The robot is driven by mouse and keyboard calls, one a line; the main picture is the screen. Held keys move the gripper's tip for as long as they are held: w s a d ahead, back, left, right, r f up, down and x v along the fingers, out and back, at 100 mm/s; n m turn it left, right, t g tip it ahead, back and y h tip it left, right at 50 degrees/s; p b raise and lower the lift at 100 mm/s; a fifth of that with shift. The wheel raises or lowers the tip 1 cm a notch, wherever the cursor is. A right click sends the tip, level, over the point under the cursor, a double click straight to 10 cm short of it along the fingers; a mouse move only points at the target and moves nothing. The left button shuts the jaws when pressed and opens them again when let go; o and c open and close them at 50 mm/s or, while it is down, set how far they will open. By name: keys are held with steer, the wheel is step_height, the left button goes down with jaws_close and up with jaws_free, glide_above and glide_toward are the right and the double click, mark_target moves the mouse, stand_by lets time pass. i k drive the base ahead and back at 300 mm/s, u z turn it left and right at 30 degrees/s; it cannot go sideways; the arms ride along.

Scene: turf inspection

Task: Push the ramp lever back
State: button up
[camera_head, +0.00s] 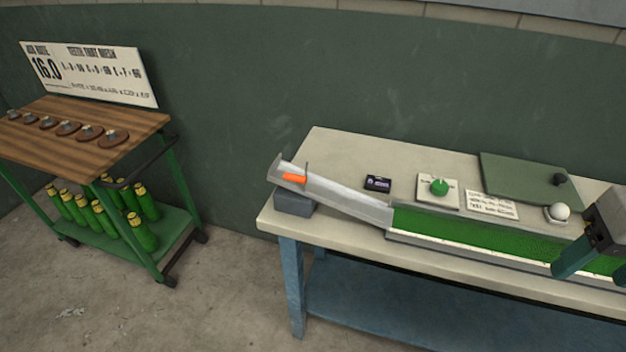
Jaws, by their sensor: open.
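The ramp slopes down to the right onto a green turf strip (470,237) in a pale-edged channel. My gripper (597,264) is at the right edge of the view, over the right part of the turf strip and far from the lever. It is open, with teal fingers pointing down; the right finger is partly cut off by the frame. I see nothing between the fingers.
A cart (95,130) with several green bottles stands left. Floor between is clear.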

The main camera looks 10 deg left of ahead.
mark_target(299, 179)
steer(key=u, duration=2.85)
steer(key=k, duration=0.95)
steer(key=z, duration=1.2)
steer(key=i, duration=0.5)
steer(key=z, duration=0.05)
